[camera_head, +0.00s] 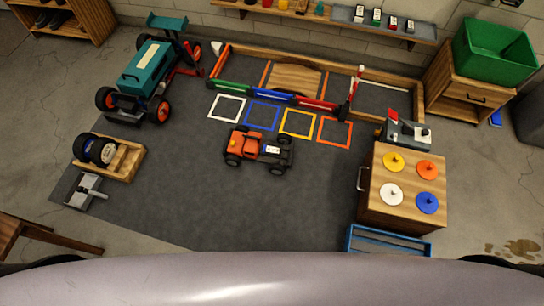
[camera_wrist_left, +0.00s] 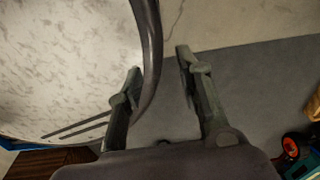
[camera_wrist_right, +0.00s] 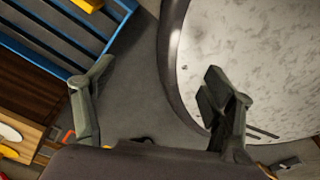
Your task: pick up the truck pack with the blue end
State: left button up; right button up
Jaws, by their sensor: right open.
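Several small packs (camera_head: 377,16) with coloured ends stand on a grey mat on the wall shelf at the top right of the head view. They are too small for me to tell which has a blue end. An orange and black truck (camera_head: 258,149) stands on the dark floor mat, with a small white piece on its rear part. My left gripper (camera_wrist_left: 158,80) is open and empty in the left wrist view. My right gripper (camera_wrist_right: 160,82) is open and empty in the right wrist view. Neither gripper shows in the head view, and both are far from the packs.
A wooden cabinet (camera_head: 384,215) with coloured discs stands right of the mat. A blue slatted rack (camera_head: 388,243) is in front of it and shows left of my right gripper (camera_wrist_right: 50,40). A grey and red device (camera_head: 408,134) sits behind the discs. The mat's (camera_head: 210,205) front is clear.

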aim_at(273, 151)
jog(key=k+z, duration=0.3)
jog(key=z, duration=0.15)
jog(key=k+l+z, duration=0.15)
jog(key=z, duration=0.25)
jog(key=i+j+z, duration=0.3)
jog(key=j, duration=0.4)
jog(key=j+z, duration=0.3)
jog(key=j, duration=0.4)
jog(key=j+z, duration=0.3)
jog(key=j, duration=0.5)
jog(key=i, duration=0.05)
